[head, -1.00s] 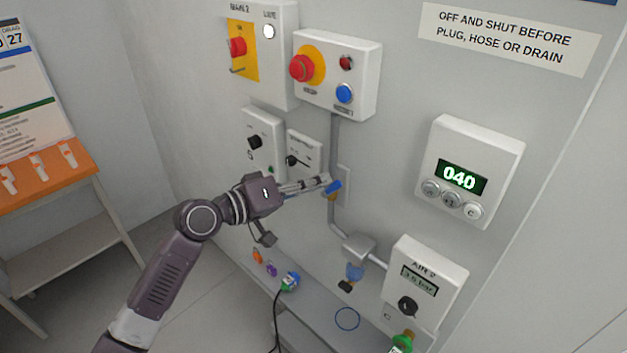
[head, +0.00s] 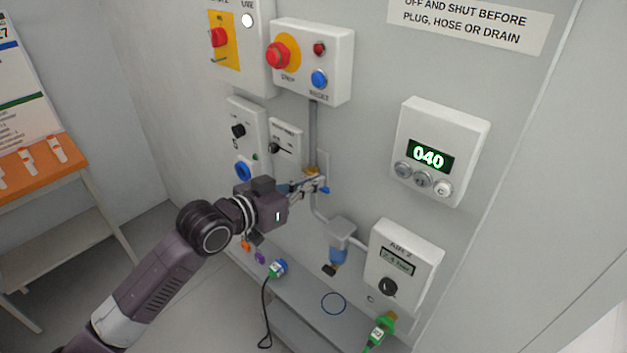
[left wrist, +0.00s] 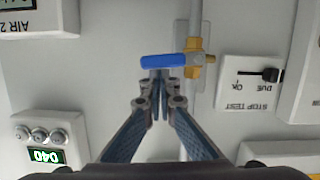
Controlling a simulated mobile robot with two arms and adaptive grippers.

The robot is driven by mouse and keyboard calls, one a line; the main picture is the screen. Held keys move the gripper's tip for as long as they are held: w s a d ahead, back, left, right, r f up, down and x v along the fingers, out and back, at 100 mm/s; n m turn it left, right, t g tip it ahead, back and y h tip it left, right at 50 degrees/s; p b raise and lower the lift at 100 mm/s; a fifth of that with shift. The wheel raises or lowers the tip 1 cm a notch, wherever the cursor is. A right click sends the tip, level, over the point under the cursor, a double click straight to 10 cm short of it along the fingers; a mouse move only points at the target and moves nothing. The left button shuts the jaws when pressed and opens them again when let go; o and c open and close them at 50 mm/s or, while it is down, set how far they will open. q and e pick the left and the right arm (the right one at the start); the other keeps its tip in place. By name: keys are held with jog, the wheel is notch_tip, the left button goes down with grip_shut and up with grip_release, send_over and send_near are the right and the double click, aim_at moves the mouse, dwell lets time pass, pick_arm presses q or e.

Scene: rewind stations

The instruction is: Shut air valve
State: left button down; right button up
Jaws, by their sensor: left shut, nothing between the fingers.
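The air valve has a brass body (head: 311,171) on the grey vertical pipe, and its blue lever (head: 325,190) shows just past my fingertips. In the left wrist view the blue lever (left wrist: 170,61) sticks out sideways from the brass body (left wrist: 198,62), crosswise to the pipe. My left gripper (head: 317,186) is shut and empty at the lever. In the left wrist view its fingertips (left wrist: 160,80) lie right beside the lever, touching or almost touching. In the head view the fingers partly hide the valve. My right gripper is not in view.
The AIR 2 box (head: 403,265) with a display and black knob is at the lower right. A blue-bowled filter (head: 337,256) hangs left of it. The STOP TEST box (head: 286,144) is close to the valve. A shelf (head: 305,303) runs below.

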pick_arm(q)
jog(key=shift+s+f, duration=0.1)
jog(key=shift+f, duration=0.25)
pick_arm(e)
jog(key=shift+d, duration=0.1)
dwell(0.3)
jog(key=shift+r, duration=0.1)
pick_arm(q)
jog(key=s+a+r, duration=0.6)
jog(key=s, duration=0.1)
jog(key=shift+a+r, duration=0.2)
jog(key=shift+r, duration=0.1)
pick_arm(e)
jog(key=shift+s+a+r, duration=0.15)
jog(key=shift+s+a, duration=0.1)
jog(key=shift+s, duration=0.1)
pick_arm(q)
jog(key=shift+s, duration=0.1)
